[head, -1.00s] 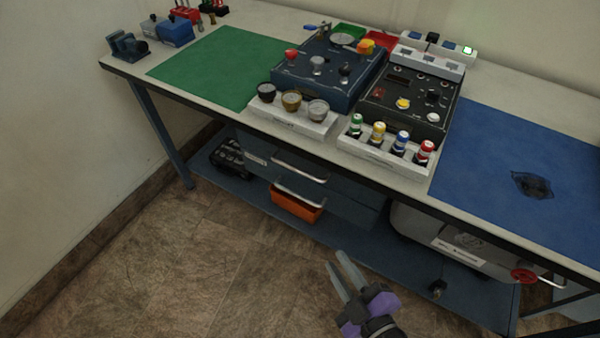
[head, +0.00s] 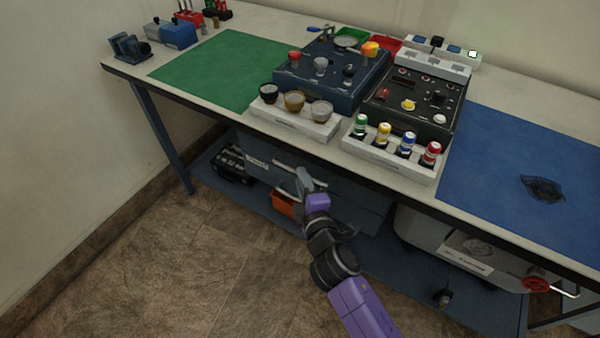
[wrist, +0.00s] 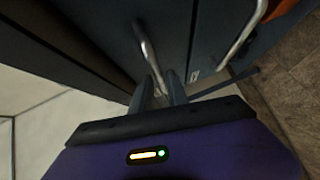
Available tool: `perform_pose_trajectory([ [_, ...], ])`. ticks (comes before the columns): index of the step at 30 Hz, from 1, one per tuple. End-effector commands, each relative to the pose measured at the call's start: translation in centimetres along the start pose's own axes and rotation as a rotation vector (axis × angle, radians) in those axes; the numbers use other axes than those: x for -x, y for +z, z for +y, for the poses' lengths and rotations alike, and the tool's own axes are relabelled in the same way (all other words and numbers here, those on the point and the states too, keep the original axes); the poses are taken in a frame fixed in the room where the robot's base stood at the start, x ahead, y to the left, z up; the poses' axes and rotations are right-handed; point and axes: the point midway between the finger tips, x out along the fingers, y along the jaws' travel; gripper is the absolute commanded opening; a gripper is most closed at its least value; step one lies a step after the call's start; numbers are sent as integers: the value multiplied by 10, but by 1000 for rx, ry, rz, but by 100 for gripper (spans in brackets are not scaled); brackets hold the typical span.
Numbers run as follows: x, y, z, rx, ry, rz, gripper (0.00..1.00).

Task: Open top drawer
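The dark blue-grey drawer unit (head: 258,152) hangs under the bench, with two silver bar handles. The top drawer's handle (head: 284,166) is partly hidden by my gripper in the head view. In the wrist view this handle (wrist: 147,45) runs down to the space between my fingertips. My gripper (wrist: 159,88) looks open, with a finger on each side of the handle's near end; contact cannot be told. In the head view my gripper (head: 304,180) is at the drawer fronts. The top drawer looks shut. The lower handle (wrist: 245,35) is to the right in the wrist view.
An orange bin (head: 284,204) sits on the lower shelf (head: 380,262) below the drawers. The bench top (head: 225,113) overhangs the drawers. A grey case (head: 425,228) and a red-handled valve (head: 535,284) are to the right. The floor in front is clear.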

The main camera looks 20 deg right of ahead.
Motion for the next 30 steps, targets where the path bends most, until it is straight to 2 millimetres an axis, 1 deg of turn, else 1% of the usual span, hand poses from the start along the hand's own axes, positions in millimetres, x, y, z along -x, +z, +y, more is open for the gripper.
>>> perform_pose_trajectory([
  [1, -8, 0, 1, 0, 1, -1, 20],
  [6, -24, 1, 0, -1, 0, -1, 20],
  [10, -28, 1, 0, -2, -1, -1, 20],
  [16, -28, 1, 0, -2, -1, -1, 20],
  [17, -28, 1, 0, -2, -1, -1, 18],
  [18, -28, 1, 0, -2, -1, -1, 10],
  [20, -28, 1, 0, -2, -1, -1, 0],
  [30, -27, 0, 0, -2, -1, 0, 0],
])
